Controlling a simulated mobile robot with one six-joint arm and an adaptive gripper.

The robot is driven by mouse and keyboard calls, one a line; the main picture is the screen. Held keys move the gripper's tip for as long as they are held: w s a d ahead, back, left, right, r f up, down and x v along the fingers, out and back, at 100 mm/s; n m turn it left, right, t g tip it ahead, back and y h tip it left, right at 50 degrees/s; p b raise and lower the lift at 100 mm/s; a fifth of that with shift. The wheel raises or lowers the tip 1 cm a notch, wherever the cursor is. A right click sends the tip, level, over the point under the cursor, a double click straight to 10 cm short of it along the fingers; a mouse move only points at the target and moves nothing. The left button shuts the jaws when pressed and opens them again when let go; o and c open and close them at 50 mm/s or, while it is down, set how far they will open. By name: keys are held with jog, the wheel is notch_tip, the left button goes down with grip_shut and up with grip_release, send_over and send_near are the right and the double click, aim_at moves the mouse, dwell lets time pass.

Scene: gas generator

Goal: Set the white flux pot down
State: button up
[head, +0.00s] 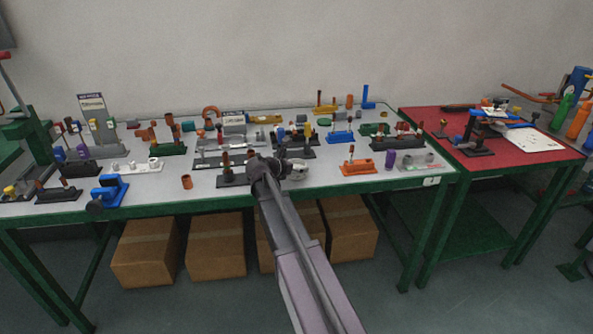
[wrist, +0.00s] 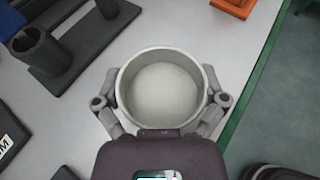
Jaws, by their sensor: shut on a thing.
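The white flux pot (wrist: 166,88) is a round, pale, open-topped cup in the middle of the wrist view. Its inside looks pale and plain. My gripper (wrist: 164,100) has a grey finger on each side of it and is shut on it. In the head view the pot (head: 298,172) shows as a small pale shape beside my gripper (head: 284,168), partly hidden by it, near the front edge of the grey-white table (head: 225,202). I cannot tell whether the pot's base touches the table.
A dark two-post stand (head: 232,178) is left of my gripper. An orange stand (head: 356,167) and a purple cylinder (head: 390,159) are to the right. A copper cup (head: 186,182) stands further left. Several fixtures crowd the back. The front strip is fairly clear.

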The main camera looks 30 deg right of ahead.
jog(key=shift+f, duration=0.15)
jog(key=o, duration=0.9)
jog(key=shift+r, duration=0.25)
jog(key=p+v, duration=0.4)
jog(key=v, duration=0.8)
jog(key=shift+f+p, duration=0.1)
jog(key=shift+p, duration=0.2)
jog(key=shift+s, duration=0.1)
